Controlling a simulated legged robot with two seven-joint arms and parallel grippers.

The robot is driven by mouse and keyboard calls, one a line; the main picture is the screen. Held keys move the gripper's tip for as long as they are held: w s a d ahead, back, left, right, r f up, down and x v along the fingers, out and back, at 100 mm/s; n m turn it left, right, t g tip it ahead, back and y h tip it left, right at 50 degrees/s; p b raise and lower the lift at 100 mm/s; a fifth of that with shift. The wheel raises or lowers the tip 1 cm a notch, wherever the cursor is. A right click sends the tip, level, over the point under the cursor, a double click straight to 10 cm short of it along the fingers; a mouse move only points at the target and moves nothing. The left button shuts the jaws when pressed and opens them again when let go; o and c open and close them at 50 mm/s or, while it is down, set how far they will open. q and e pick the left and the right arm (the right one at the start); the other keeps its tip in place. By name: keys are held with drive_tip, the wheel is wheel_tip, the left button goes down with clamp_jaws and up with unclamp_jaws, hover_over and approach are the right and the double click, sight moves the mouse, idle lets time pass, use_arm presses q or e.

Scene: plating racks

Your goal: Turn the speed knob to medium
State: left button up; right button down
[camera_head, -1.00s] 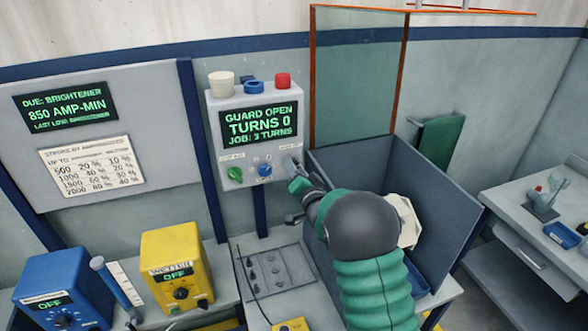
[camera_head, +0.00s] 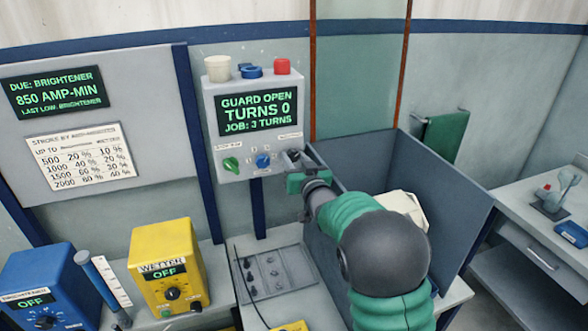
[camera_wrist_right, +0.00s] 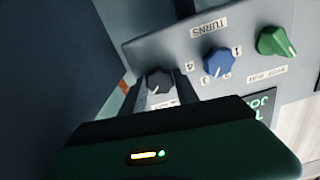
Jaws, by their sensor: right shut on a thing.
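The control box (camera_head: 206,108) hangs on the back wall with three knobs under its display. The green knob (camera_head: 231,164) is at left and the blue turns knob (camera_head: 263,160) is in the middle. My right gripper (camera_head: 294,160) is at the box's lower right corner, mostly covering the third knob. In the right wrist view, which is upside down, that dark grey knob (camera_wrist_right: 157,80) with a pale pointer line sits between my fingertips, and I am shut on it. Its label is partly hidden and unreadable. The blue knob (camera_wrist_right: 218,61) and green knob (camera_wrist_right: 277,42) are clear of my fingers.
The display (camera_head: 256,111) reads guard open, turns 0, job 3 turns. A grey open bin (camera_head: 440,205) stands right of my arm. The yellow wetter box (camera_head: 160,240) and blue brightener box (camera_head: 40,270) are on the bench at left, both reading off.

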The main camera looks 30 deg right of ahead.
drive_tip(key=n+b, duration=0.2)
drive_tip(key=f+n+b, duration=0.1)
drive_tip(key=n+b, duration=0.3)
drive_tip(key=shift+f, duration=0.25)
drive_tip(key=shift+r+n+b, duration=0.2)
drive_tip(key=shift+n+b, duration=1.35)
drive_tip(key=shift+n, duration=0.45)
drive_tip(key=c, duration=1.3)
unclamp_jaws()
drive_tip(key=shift+o, duration=1.3)
drive_tip(key=shift+r, duration=0.15)
drive_tip(key=shift+o, duration=0.6)
drive_tip(key=shift+r, duration=0.2)
drive_tip(key=shift+s, duration=0.1)
drive_tip(key=b+v, duration=0.2)
drive_tip(key=v, duration=1.4)
drive_tip(key=shift+s+a, duration=0.2)
drive_tip(key=shift+s, duration=0.1)
